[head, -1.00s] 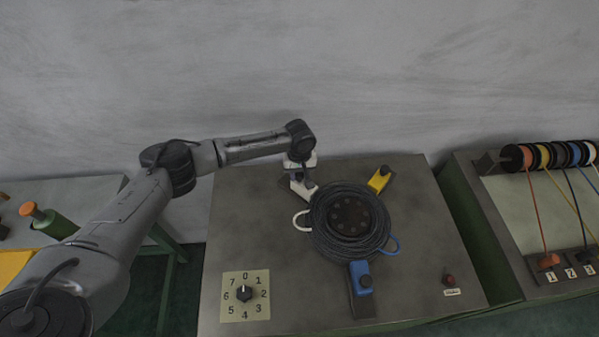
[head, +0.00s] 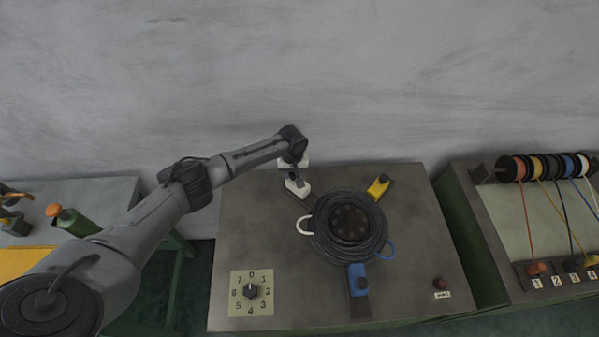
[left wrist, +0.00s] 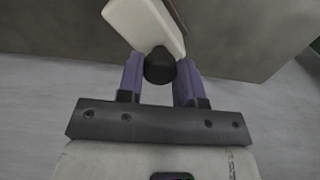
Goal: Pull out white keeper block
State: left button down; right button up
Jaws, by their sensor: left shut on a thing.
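The white keeper block (head: 299,190) stands on its dark slide at the upper left of the coil, apart from the coil (head: 349,224). My left gripper (head: 294,174) is over it from behind; in the left wrist view my gripper (left wrist: 160,72) is shut on the block's black knob (left wrist: 159,66). The white block also shows in the left wrist view (left wrist: 143,22). In the head view the knob is mostly hidden by the gripper. My right gripper is not in view.
A yellow block (head: 378,187) and a blue block (head: 358,279) sit at the coil's edge. White and blue loops stick out from the coil. A numbered dial (head: 250,292) and a red button (head: 438,283) are near the front. The table's left rear is clear.

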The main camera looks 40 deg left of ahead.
pick_arm(q)
jog(key=shift+a, duration=0.35)
jog(key=c, duration=1.2)
grip_release()
jog(key=o, duration=0.4)
jog(key=shift+a, duration=0.15)
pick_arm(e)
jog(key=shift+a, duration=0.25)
pick_arm(q)
jog(key=shift+r, duration=0.1)
jog(key=shift+r, duration=0.3)
jog(key=shift+r+p, duration=0.3)
jog(key=shift+r, duration=6.2)
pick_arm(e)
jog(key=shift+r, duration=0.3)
